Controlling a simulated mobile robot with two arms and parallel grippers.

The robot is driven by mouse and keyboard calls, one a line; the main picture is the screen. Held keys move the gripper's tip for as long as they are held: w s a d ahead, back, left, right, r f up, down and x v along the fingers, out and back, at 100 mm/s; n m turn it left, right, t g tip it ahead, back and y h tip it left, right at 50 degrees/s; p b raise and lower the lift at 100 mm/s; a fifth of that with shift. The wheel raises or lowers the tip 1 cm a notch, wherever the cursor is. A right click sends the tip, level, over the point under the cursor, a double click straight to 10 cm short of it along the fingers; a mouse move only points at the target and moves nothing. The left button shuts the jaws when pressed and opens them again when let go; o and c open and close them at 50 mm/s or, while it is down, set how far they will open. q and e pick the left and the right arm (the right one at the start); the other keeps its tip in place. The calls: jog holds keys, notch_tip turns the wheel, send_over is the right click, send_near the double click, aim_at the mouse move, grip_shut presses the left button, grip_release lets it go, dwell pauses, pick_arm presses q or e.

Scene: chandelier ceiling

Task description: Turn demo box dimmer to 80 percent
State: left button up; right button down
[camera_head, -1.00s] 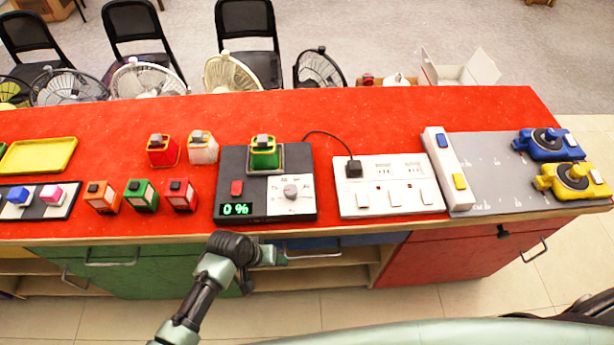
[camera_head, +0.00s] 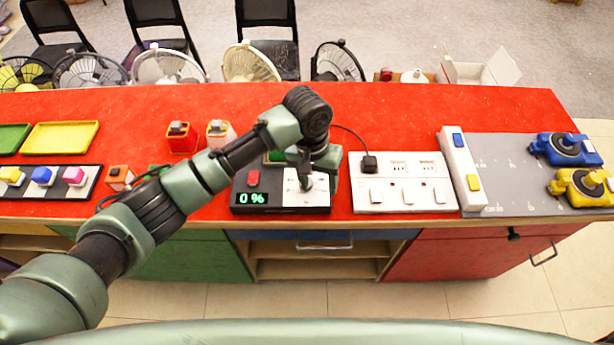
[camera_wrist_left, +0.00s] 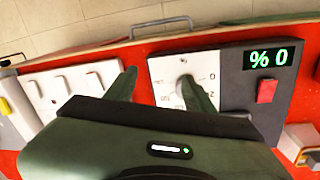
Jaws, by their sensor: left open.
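The demo box (camera_head: 240,182) is a dark box on the red counter with a red button (camera_head: 253,178), a white dial plate (camera_head: 318,201) and a green display (camera_head: 252,198) reading 0 %. My left gripper (camera_head: 306,184) is over the dial plate, pointing down, and hides the knob in the head view. I cannot tell whether the finger touches the knob. My right gripper is not in view.
A white socket panel (camera_head: 404,201) with a black plug (camera_head: 370,163) stands just right of the box. A grey board (camera_head: 510,180) with blue and yellow devices lies farther right. Coloured small boxes and a yellow tray (camera_head: 60,137) are at left. My left arm crosses the counter's left side.

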pick_arm(q)
jog(key=shift+n+y, duration=0.6)
jog(key=shift+y, duration=0.1)
jog(key=w+a, duration=0.1)
jog(key=w+a+r, duration=0.1)
jog(key=w, duration=0.1)
jog(key=w+a+r, duration=0.1)
jog(key=shift+w+r, duration=0.25)
jog(key=shift+w, duration=0.05)
notch_tip(320, 180, down, 8)
jog(key=shift+r+p, duration=0.2)
jog(key=shift+p, duration=0.6)
grip_shut()
